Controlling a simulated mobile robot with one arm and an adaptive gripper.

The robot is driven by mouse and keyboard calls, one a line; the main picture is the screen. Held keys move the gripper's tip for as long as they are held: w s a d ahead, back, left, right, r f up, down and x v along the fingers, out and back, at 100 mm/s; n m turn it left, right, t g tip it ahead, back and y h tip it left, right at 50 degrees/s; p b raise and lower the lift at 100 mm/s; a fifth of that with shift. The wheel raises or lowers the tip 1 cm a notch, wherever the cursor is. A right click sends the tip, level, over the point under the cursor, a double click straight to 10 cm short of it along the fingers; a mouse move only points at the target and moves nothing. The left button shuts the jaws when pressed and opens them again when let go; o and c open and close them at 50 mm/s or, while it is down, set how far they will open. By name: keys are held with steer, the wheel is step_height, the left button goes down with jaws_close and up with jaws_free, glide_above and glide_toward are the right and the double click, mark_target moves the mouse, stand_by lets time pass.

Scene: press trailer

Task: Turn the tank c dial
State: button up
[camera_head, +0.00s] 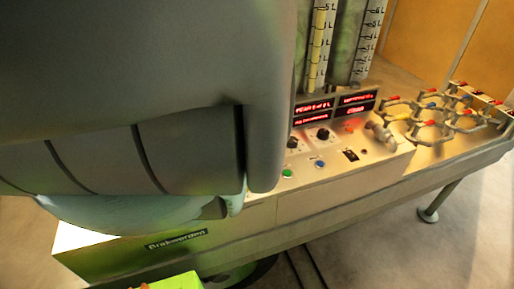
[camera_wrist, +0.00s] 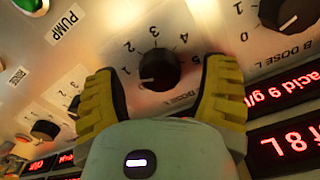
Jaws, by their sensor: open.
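In the wrist view, my gripper (camera_wrist: 164,70) is open, its two yellow ribbed fingers on either side of a black dial (camera_wrist: 160,68). The dial has a scale with numbers up to 5, and its white pointer mark points left, near the 1. The label beneath it reads "DOSE L"; its tank letter is not readable, so I cannot tell if this is tank C. I cannot tell whether the fingers touch the dial. A similar black dial (camera_wrist: 285,12), labelled "B DOSE L", is at the upper right. In the head view my arm hides the gripper and this dial.
Red displays (camera_wrist: 285,90) lie close to the right finger. In the head view, the panel (camera_head: 340,160) carries knobs, buttons and a lever; valves (camera_head: 430,125) stand at the right.

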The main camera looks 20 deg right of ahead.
steer(key=shift+f, duration=0.35)
steer(key=c, duration=1.3)
steer(key=shift+o, duration=0.2)
steer(key=shift+m, duration=0.3)
steer(key=m, duration=0.4)
steer(key=shift+a+m, duration=0.1)
steer(key=shift+m, duration=1.9)
